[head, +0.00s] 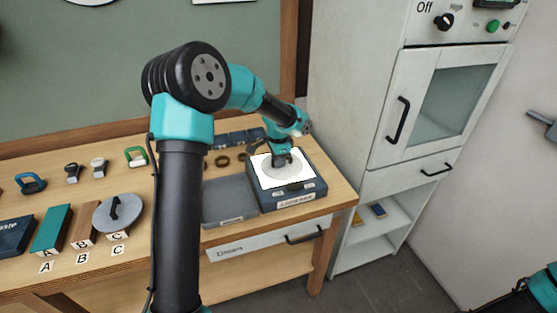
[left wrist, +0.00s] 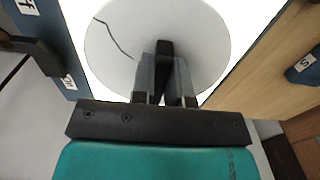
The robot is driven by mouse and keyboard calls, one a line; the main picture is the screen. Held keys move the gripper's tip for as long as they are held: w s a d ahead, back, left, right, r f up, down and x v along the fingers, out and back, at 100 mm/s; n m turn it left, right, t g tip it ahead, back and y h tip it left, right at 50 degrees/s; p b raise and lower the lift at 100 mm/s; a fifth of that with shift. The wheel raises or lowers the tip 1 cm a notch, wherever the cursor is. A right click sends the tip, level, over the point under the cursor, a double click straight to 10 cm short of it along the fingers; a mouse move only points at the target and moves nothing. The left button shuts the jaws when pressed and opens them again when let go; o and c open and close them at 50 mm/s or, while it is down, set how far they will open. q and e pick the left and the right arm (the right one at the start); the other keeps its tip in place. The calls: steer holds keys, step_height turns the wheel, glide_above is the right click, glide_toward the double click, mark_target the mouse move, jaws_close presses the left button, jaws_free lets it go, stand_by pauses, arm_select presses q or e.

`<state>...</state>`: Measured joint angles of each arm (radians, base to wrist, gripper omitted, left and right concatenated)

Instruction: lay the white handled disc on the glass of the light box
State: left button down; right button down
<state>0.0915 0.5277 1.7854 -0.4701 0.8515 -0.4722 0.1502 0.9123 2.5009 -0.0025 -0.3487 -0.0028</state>
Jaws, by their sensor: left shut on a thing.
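The white handled disc (head: 280,174) is over the bright glass of the light box (head: 288,198), within the lit area as seen in the head view. My left gripper (head: 282,159) is shut on its dark handle from above. In the left wrist view the disc (left wrist: 125,35) fills the upper middle, with a thin dark wavy line on it, and the bright glass shows around it. The gripper fingers (left wrist: 164,88) close on the handle there. I cannot tell whether the disc touches the glass or hangs just above it. My right gripper is out of view.
A grey tray (head: 228,198) sits left of the light box. A grey handled disc (head: 118,213) and blocks marked A, B and C lie at the bench's left. A white cabinet (head: 395,165) stands to the right. Small rings (head: 222,160) lie behind the tray.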

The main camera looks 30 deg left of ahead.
arm_select(q)
steer(key=c, duration=1.1)
jaws_free()
steer(key=shift+o, duration=0.6)
steer(key=o, duration=0.4)
steer(key=shift+r, duration=0.1)
steer(key=shift+r, duration=3.9)
steer(key=shift+f, duration=0.1)
steer(key=shift+f, duration=2.2)
